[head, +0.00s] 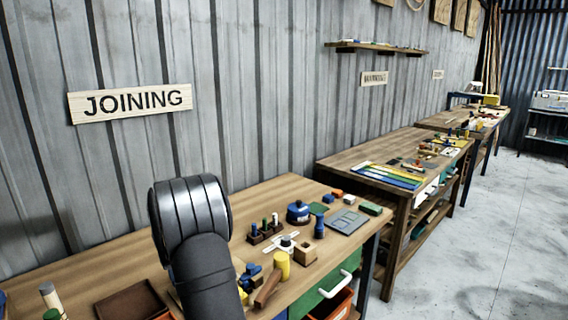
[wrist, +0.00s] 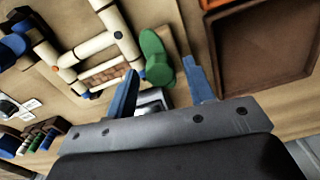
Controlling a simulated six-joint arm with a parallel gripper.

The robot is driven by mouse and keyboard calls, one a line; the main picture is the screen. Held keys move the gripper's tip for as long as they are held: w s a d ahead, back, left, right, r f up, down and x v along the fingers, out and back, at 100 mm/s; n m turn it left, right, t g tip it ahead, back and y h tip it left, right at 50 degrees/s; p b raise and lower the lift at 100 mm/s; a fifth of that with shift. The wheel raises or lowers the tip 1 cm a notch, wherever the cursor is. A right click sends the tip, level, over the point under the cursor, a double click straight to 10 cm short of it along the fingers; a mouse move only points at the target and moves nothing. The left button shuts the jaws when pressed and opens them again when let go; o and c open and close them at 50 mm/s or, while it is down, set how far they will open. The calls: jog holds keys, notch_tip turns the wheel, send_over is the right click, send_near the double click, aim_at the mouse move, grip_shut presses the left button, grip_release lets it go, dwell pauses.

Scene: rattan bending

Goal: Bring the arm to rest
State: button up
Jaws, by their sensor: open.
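My gripper (wrist: 160,66) shows in the wrist view with its two blue fingers spread apart. It is open and I see nothing held between them. A green rounded piece (wrist: 155,55) lies beyond the fingertips, and a small grey metal thing (wrist: 152,98) shows between the fingers lower down. In the head view my dark arm rises at the front of the near bench (head: 85,265) and hides part of it. The gripper itself is not visible there.
In the wrist view a frame of cream rods (wrist: 95,45) with orange and blue joints lies left of the fingers, and a brown tray (wrist: 312,62) right. In the head view, a blue pot (head: 298,212), yellow cylinder (head: 282,265) and small blocks crowd the bench. The wall stands close behind.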

jog(key=m, duration=0.5)
jog(key=shift+m, duration=0.3)
jog(key=m, duration=0.5)
jog(key=shift+m, duration=0.4)
jog(key=shift+d, duration=0.1)
dwell(1.0)
